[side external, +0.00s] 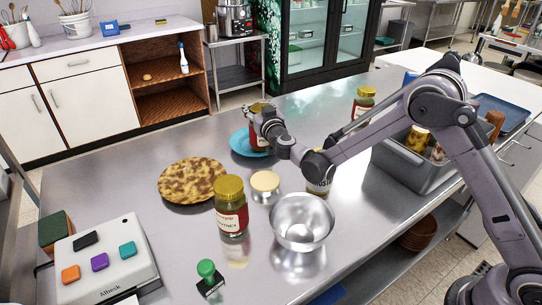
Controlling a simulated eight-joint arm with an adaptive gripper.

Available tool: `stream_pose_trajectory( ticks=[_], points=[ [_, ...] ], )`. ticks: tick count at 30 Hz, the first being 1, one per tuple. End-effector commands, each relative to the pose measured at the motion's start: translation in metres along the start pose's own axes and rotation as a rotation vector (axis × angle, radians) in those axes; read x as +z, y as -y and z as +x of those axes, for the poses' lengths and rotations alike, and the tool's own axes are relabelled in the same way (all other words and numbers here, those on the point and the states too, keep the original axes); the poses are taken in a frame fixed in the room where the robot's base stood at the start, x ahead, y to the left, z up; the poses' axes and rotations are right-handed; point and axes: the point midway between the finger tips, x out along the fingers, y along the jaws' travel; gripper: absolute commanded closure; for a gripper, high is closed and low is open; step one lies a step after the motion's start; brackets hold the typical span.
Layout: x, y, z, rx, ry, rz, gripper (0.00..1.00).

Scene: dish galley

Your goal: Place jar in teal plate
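The teal plate (239,143) lies on the steel table near its middle. A jar with a red label (256,138) is upright over the plate; I cannot tell whether its base touches it. My gripper (262,113) is at the jar's upper part, with its fingers close around or beside it. The fingers are small and overlap the jar, so whether they grip it is unclear. My wrist hides the jar's right side.
A second jar (231,208) with a gold lid stands in front, and a third (363,101) stands behind. A brown patterned plate (190,180), a metal bowl (302,220), a small tan-lidded container (265,183) and a grey bin (407,172) are nearby.

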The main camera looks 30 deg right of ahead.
Motion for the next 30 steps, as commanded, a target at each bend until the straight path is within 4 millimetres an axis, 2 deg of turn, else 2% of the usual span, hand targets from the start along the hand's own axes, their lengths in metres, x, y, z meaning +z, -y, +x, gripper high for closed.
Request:
stream_pose_trajectory(
  ticks=[1, 3, 4, 14, 19, 30],
  points=[
    [0.000, 0.000, 0.000, 0.000, 0.000, 0.000, 0.49],
    [0.000, 0.000, 0.000, 0.000, 0.000, 0.000, 0.28],
    [0.000, 0.000, 0.000, 0.000, 0.000, 0.000, 0.23],
    [-0.001, 0.000, 0.000, 0.000, 0.000, 0.000, 0.23],
    [-0.014, 0.000, 0.000, 0.000, 0.000, 0.000, 0.23],
    [-0.013, 0.001, -0.075, -0.002, 0.000, 0.000, 0.23]
  ],
)
